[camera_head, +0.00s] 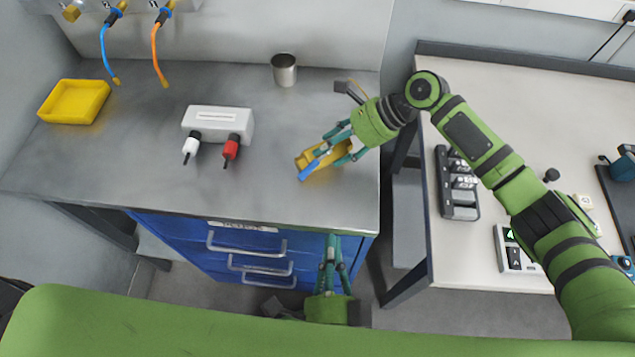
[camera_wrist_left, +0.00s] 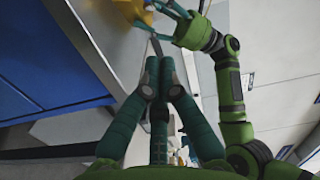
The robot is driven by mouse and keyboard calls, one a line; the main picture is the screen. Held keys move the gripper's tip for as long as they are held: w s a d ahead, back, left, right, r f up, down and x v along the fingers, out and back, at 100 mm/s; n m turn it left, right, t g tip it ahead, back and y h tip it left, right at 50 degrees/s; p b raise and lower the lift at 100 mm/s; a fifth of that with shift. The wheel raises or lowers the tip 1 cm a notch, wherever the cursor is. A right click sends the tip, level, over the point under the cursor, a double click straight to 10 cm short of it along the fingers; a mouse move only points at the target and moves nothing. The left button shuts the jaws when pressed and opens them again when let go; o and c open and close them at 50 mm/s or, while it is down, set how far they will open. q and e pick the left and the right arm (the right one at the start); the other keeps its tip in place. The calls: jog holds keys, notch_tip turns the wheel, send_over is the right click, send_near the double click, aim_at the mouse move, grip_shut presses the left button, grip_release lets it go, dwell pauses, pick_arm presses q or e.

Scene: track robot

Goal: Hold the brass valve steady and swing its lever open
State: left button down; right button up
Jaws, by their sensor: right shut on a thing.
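The brass valve (camera_head: 313,157) sits over the right part of the steel bench, close to its front edge. Its blue lever (camera_head: 309,171) points down and left in the head view. My right gripper (camera_head: 331,149) reaches in from the right and is shut on the valve's body, partly hiding it. The valve's yellow body also shows at the top of the left wrist view (camera_wrist_left: 131,9), partly cut off. My left gripper (camera_head: 333,240) is below the bench's front edge in the picture, apart from the valve. Its fingertips are together and hold nothing visible.
The steel bench (camera_head: 130,165) carries a yellow tray (camera_head: 74,102), a white box with white and red connectors (camera_head: 218,121) and a metal cup (camera_head: 284,70). Blue drawers (camera_head: 213,262) are underneath. A pale table (camera_head: 470,265) with devices stands right, across a gap.

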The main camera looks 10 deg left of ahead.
pick_arm(q)
send_near(317, 164)
jog(key=w+d, duration=0.2)
jog(key=shift+d+r+n, duration=0.3)
jog(key=shift+d+r, duration=0.1)
jog(key=w+a, duration=0.2)
jog(key=shift+w+a+f, duration=0.15)
jog(key=shift+w+f, duration=0.15)
jog(key=shift+w+a, duration=0.3)
jog(key=shift+a, duration=0.1)
